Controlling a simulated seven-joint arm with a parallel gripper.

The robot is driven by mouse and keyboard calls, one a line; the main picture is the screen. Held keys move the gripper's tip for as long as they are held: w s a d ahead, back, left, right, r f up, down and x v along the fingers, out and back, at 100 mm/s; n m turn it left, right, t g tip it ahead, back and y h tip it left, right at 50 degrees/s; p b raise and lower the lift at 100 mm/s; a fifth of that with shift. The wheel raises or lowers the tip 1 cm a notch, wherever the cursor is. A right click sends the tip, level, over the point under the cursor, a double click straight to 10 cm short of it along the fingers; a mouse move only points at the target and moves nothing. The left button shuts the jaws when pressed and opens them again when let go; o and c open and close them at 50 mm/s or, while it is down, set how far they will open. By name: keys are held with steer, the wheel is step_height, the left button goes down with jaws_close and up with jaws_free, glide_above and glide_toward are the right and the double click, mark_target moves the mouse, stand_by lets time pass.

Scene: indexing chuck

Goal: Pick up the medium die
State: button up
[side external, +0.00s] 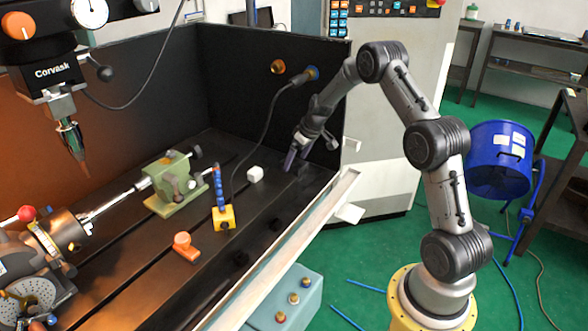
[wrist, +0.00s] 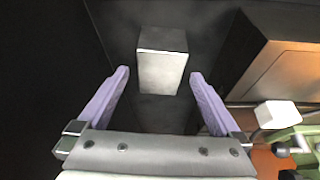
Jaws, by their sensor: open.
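My gripper (side external: 291,160) is open, with its purple fingers pointing down near the back right part of the dark slotted table. In the wrist view my gripper (wrist: 159,76) has its fingers spread and nothing clasped between them. A pale grey block (wrist: 162,68) with a darker top lies just beyond the fingertips, centred between them. I cannot pick that block out in the side view. A white cube (side external: 255,174) sits on the table left of the gripper; it also shows in the wrist view (wrist: 278,114), right of the fingers. I cannot tell which is the medium die.
A green tailstock (side external: 172,185) stands left of the white cube. A yellow block with a blue post (side external: 223,216) and an orange knob (side external: 185,246) stand nearer the front. Dark walls (side external: 285,85) rise behind the table. A pale rail (side external: 270,270) edges its front.

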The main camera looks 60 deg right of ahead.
steer(key=shift+x, duration=1.25)
steer(key=shift+w, duration=0.1)
jaws_close()
steer(key=shift+w+d+r, duration=0.1)
steer(key=shift+r, duration=0.1)
